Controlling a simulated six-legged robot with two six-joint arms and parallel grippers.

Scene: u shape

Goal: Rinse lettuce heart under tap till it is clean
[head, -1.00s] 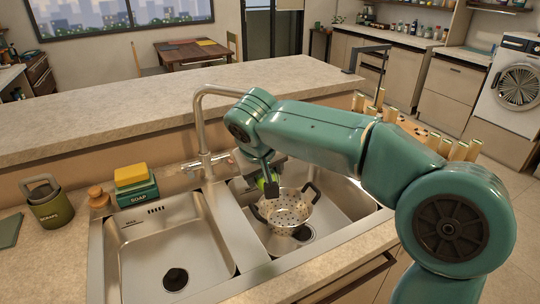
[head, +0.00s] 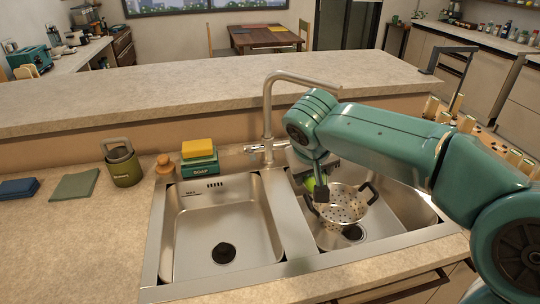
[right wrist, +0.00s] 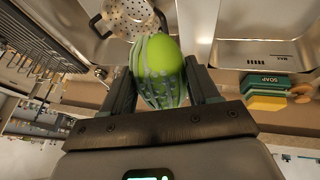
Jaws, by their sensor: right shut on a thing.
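My right gripper (head: 318,188) is over the right sink basin, shut on the green lettuce heart (head: 310,183). In the right wrist view the lettuce heart (right wrist: 158,72) sits between the two fingers (right wrist: 163,88); it is bright green with greyish streaks on its sides. The tap (head: 267,110) rises behind the two basins, and its spout reaches right, behind my right arm. I cannot see any water running. A metal colander (head: 345,208) with dark handles stands in the right basin (head: 408,205), just right of the gripper. My left gripper is not in view.
The left basin (head: 205,225) is empty. A yellow sponge on a green soap box (head: 200,165), a wooden-topped bottle (head: 165,168) and a green canister (head: 123,165) stand left of the tap. A raised counter (head: 180,95) runs behind the sink.

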